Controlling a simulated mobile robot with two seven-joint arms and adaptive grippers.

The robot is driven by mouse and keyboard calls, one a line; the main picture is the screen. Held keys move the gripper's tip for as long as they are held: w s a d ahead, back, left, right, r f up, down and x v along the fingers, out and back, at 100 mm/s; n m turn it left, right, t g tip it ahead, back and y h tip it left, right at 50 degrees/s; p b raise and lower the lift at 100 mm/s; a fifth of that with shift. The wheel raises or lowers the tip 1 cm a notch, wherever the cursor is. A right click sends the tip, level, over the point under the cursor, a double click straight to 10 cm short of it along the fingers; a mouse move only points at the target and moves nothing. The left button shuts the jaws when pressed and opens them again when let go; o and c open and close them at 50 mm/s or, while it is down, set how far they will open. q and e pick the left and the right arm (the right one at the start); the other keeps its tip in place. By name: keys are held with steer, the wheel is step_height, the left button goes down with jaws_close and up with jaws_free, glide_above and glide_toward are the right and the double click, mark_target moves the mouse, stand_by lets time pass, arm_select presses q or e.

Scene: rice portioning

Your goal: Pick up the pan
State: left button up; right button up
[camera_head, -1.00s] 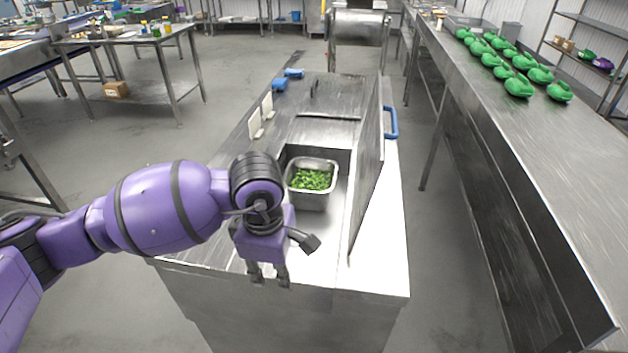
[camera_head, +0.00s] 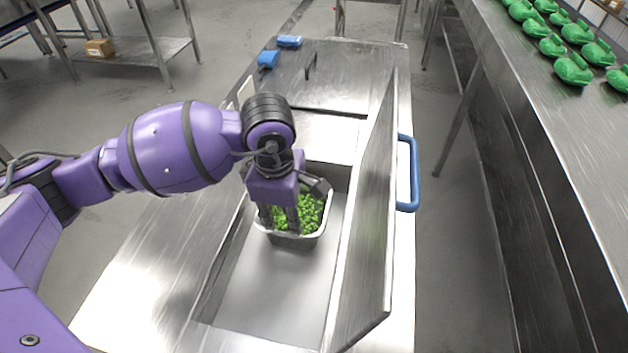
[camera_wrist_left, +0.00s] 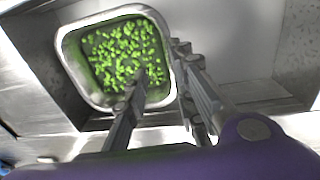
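The pan (camera_head: 312,241) is a square metal container with green chopped pieces in it. It sits in the open well of the steel counter and also shows in the left wrist view (camera_wrist_left: 72,68). My left gripper (camera_head: 281,229) points down at the pan, and its fingers hide part of the pan in the head view. In the left wrist view the fingers (camera_wrist_left: 160,66) are apart. One finger overlaps the pan's inside and the other appears outside its rim, with the rim between them. I cannot tell whether either touches it. My right gripper is not in view.
A raised metal lid (camera_head: 370,225) with a blue handle (camera_head: 412,172) stands along the well's right side. The well floor (camera_head: 275,290) in front of the pan is clear. Blue items (camera_head: 268,59) lie at the counter's far end. Green items (camera_head: 573,68) stand on the right-hand table.

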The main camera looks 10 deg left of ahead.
mark_target(286, 232)
arm_select(q)
steer(key=f, duration=0.5)
steer(key=shift+s, duration=0.35)
steer(key=shift+w+f, duration=0.15)
steer(key=shift+f, duration=0.5)
steer(key=f, duration=0.5)
steer(key=shift+w+f, duration=0.1)
steer(key=shift+w, duration=0.15)
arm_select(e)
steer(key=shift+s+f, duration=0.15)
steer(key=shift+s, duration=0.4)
arm_select(q)
steer(key=shift+c, duration=0.3)
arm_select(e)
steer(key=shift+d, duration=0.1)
arm_select(q)
jaws_close()
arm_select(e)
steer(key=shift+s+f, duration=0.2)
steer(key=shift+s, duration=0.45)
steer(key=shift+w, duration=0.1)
